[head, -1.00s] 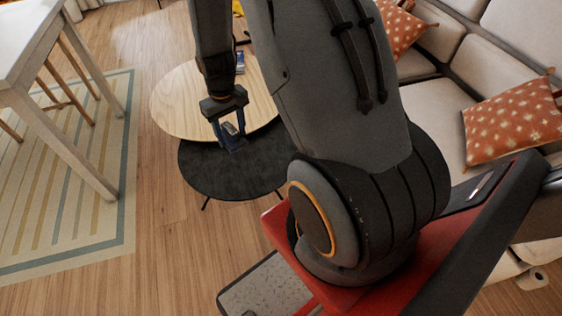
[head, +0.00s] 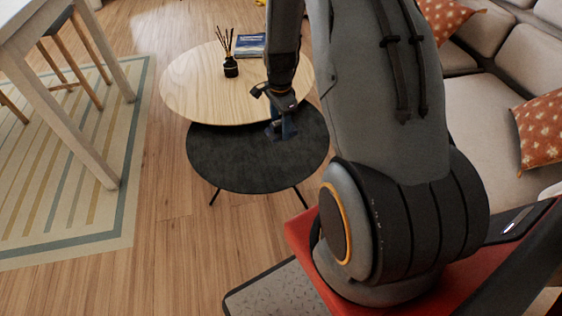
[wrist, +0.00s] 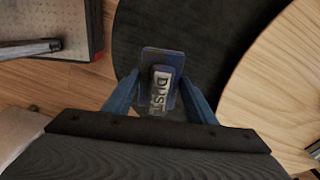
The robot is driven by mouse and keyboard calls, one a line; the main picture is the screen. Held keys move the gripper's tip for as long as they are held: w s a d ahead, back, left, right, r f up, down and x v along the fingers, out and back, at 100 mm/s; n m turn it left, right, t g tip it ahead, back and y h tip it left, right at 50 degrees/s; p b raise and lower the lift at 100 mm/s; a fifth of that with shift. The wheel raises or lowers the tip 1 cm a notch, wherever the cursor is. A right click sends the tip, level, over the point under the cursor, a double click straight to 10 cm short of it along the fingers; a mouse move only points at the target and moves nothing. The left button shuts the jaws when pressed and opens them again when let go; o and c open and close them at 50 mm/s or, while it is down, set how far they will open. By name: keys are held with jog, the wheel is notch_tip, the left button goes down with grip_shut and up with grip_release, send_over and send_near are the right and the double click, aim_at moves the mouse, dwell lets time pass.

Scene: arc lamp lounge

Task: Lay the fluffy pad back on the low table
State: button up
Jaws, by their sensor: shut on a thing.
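My gripper (head: 281,128) is above the right part of the round black table (head: 235,165), which looks like the lower of two round tables. In the wrist view my gripper (wrist: 158,95) has its blue fingers on either side of a small dark blue pad (wrist: 149,58) with a grey label reading "DUST". The pad is held between the fingers over the black table top (wrist: 200,30). Whether the pad touches the table I cannot tell. In the head view the pad is hard to tell apart from the blue fingers.
A round light wood table (head: 195,85) overlaps the black one behind, with a dark reed diffuser (head: 231,68) and a blue book (head: 251,45). A beige sofa (head: 480,120) with orange cushions (head: 543,130) is on the right. The black top is otherwise bare.

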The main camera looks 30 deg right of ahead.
jog(key=f+m+b, duration=0.1)
jog(key=w+d+f+m, duration=0.1)
jog(key=f, duration=0.1)
jog(key=shift+d+f+m+b, duration=0.1)
jog(key=shift+d+m+b, duration=0.1)
jog(key=shift+m+b, duration=0.2)
notch_tip(320, 180, down, 10)
jog(key=shift+r+b, duration=0.1)
jog(key=shift+b, duration=0.2)
jog(key=o, duration=1)
jog(key=shift+o, duration=0.2)
